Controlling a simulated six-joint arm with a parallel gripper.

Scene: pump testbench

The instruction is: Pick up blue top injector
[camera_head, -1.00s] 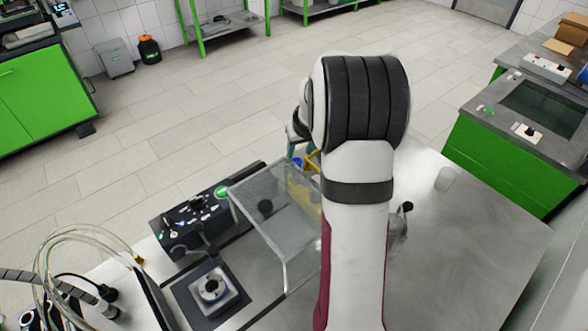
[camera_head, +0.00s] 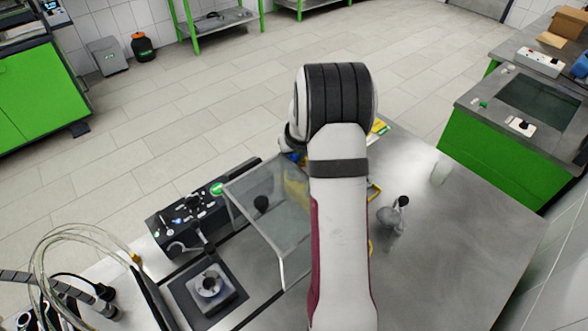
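No injector with a blue top can be made out clearly. A small blue patch (camera_head: 300,158) shows at the left edge of my arm, near the top of the clear cover; I cannot tell whether it belongs to an injector. Yellow parts (camera_head: 374,191) show on the table just right of my arm, and more yellow shows blurred through the cover. My arm stands upright in mid-picture and hides much of the table behind it. My gripper is hidden behind the arm, so its fingers and anything in them cannot be seen.
A clear cover (camera_head: 262,215) stands left of my arm, beside a black control panel (camera_head: 190,215) and a square fixture (camera_head: 209,284).

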